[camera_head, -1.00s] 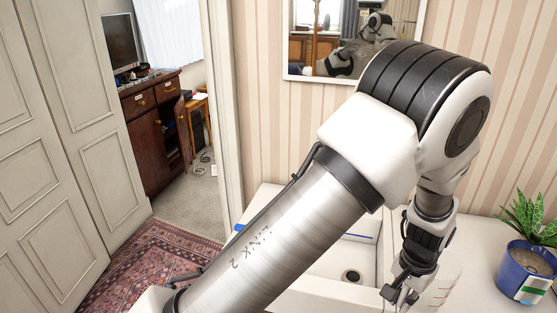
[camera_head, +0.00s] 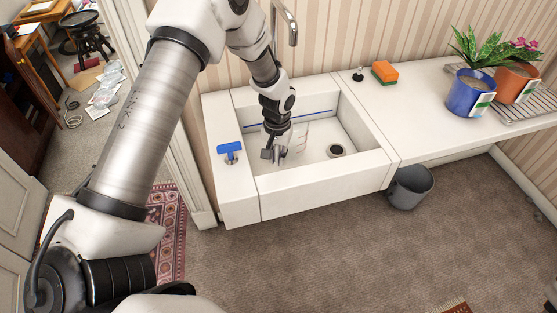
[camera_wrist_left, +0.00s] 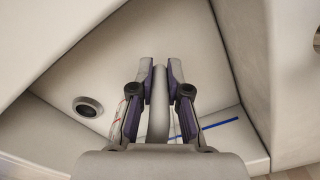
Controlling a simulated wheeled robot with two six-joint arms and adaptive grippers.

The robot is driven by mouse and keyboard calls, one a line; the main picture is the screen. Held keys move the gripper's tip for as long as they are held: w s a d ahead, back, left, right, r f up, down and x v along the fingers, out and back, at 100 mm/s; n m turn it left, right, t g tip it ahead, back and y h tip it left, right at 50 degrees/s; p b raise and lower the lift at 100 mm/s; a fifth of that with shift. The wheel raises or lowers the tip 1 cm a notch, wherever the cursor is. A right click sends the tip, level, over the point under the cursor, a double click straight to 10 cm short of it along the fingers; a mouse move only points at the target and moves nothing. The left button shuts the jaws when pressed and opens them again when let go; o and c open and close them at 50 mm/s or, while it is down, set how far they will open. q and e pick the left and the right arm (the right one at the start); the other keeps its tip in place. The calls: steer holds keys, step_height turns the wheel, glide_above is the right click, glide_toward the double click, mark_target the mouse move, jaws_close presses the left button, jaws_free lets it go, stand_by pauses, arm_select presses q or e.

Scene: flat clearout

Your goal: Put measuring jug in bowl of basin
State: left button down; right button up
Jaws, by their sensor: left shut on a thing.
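The measuring jug (camera_head: 298,137) is clear and hard to make out. It is inside the bowl of the white basin (camera_head: 318,201), left of the drain. My left gripper (camera_head: 274,154) reaches down into the bowl and is shut on the jug's handle. In the left wrist view the handle (camera_wrist_left: 158,110) stands between the two fingers of my left gripper (camera_wrist_left: 158,72), and red marks of the jug show beside the left finger. I cannot tell whether the jug touches the bowl's floor. My right gripper is not in view.
The drain (camera_head: 335,150) is in the bowl's floor. A blue-handled tool (camera_head: 230,150) lies on the left rim, and the tap (camera_head: 287,22) is behind. A sponge (camera_head: 384,72), a dark stopper (camera_head: 358,75) and potted plants (camera_head: 468,97) stand on the counter. A grey bin (camera_head: 409,188) is below.

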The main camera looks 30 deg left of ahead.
arm_select(q)
steer(key=shift+s+a+f, duration=0.1)
steer(key=shift+s+f, duration=0.1)
steer(key=shift+f, duration=1.05)
steer(key=shift+w+f, duration=0.1)
steer(key=c, duration=1.1)
jaws_free()
steer(key=shift+c, duration=0.2)
step_height(320, 180, up, 12)
steer(key=shift+r+b, duration=0.1)
steer(key=shift+b, duration=0.45)
